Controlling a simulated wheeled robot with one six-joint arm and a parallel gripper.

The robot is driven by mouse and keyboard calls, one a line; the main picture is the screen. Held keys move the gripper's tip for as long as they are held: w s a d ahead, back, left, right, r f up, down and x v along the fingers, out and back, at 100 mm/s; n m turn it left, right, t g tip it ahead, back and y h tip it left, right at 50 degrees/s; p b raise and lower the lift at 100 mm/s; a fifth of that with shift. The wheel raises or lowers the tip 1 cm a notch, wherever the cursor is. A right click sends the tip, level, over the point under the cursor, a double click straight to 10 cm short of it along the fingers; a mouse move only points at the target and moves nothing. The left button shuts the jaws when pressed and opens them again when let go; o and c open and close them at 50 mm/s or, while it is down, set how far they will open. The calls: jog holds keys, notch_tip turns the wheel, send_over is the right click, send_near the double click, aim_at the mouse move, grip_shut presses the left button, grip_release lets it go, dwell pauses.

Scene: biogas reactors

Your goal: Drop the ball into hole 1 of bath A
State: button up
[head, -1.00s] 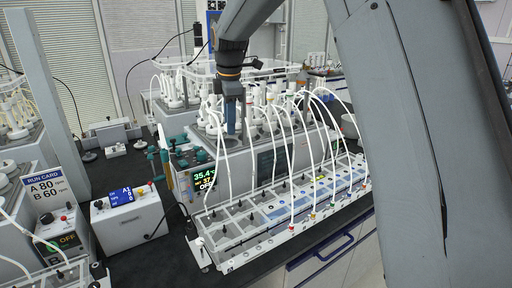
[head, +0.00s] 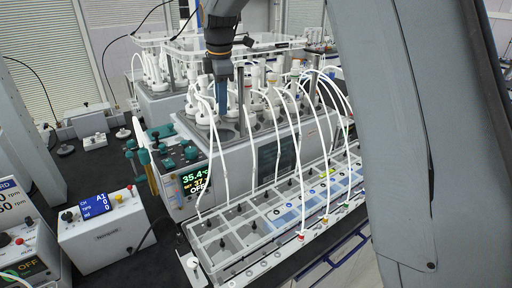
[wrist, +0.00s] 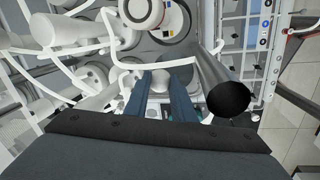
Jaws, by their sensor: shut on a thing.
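My gripper (head: 222,100) points down at the near left part of a grey water bath (head: 248,166) with a lit 35.4 display. In the wrist view, its two blue fingers (wrist: 162,90) are shut on a pale round ball (wrist: 160,82). The ball cannot be made out in the head view. White-capped bottles (head: 256,78) and white tubes crowd the bath top around the gripper. I cannot read any hole number or a letter A on the bath; the hole below the gripper is hidden.
A dark metal post (wrist: 228,95) stands close right of the fingers in the wrist view. White tubes arch to a tray of cells (head: 236,226) in front of the bath. A control box (head: 104,226) and teal valves (head: 170,150) stand at the left.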

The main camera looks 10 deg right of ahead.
jog(key=shift+f+b, duration=0.85)
jog(key=shift+f, duration=0.6)
jog(key=o, duration=1.1)
jog(key=shift+r, duration=0.15)
notch_tip(320, 180, up, 7)
jog(key=s+b, duration=0.1)
jog(key=b, duration=0.1)
jog(key=shift+s+r, duration=0.2)
jog(key=shift+s, duration=0.1)
